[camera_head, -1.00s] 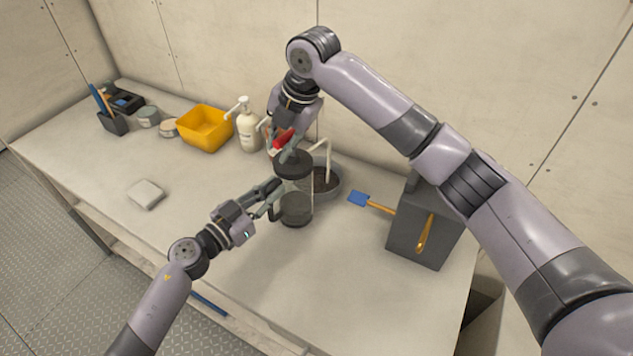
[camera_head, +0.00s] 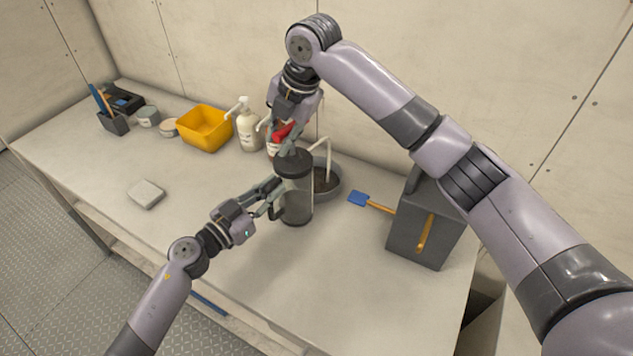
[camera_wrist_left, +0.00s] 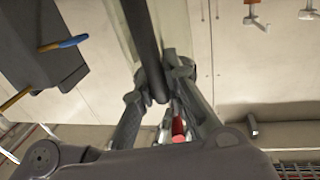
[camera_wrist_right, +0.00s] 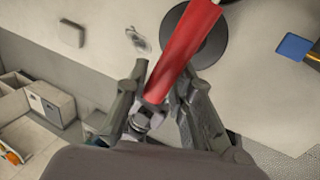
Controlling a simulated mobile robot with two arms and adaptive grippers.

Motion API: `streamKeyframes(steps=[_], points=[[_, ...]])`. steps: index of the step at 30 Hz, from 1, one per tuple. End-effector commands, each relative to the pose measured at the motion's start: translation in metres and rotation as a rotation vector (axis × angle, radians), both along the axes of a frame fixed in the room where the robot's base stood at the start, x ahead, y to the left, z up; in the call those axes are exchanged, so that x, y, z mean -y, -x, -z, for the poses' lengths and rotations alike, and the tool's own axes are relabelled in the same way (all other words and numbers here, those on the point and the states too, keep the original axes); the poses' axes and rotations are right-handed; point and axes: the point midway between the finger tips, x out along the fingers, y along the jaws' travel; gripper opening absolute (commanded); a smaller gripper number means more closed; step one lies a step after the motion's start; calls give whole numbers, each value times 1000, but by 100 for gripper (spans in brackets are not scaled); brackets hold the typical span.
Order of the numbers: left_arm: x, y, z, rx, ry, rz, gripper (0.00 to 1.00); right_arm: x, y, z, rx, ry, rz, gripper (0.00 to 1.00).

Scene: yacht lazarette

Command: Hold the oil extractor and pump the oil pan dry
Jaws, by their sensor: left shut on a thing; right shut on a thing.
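The oil extractor (camera_head: 297,198) stands upright on the bench, a see-through cylinder with a black cap and a side handle. My left gripper (camera_head: 270,198) is shut on that side handle, a dark bar in the left wrist view (camera_wrist_left: 143,45). My right gripper (camera_head: 287,140) is shut on the red pump handle (camera_wrist_right: 182,48) above the cap. A pale tube (camera_head: 328,160) bends over from the extractor into the round grey oil pan (camera_head: 337,190) just behind it. Dark stuff shows in the pan; the extractor and tube hide part of it, so its depth cannot be told.
A yellow bin (camera_head: 205,128), a white pump bottle (camera_head: 247,130) and small tubs line the back wall. A pale block (camera_head: 146,193) lies at left. The bench front is clear.

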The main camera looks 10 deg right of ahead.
Motion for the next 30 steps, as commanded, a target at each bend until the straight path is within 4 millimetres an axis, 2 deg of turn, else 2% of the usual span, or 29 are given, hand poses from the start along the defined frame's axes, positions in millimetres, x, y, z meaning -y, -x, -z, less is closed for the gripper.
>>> streamKeyframes(steps=[1,16,30], points=[[1,2,3,-3,-5,4,0,0,-2,-7,12,-1,-2,0],[0,2,4,-5,-7,4,0,-1,-1,-38,12,-3,-4,0],[1,2,2,-2,-5,5,0,-1,0,-35,7,-2,-7,0]])
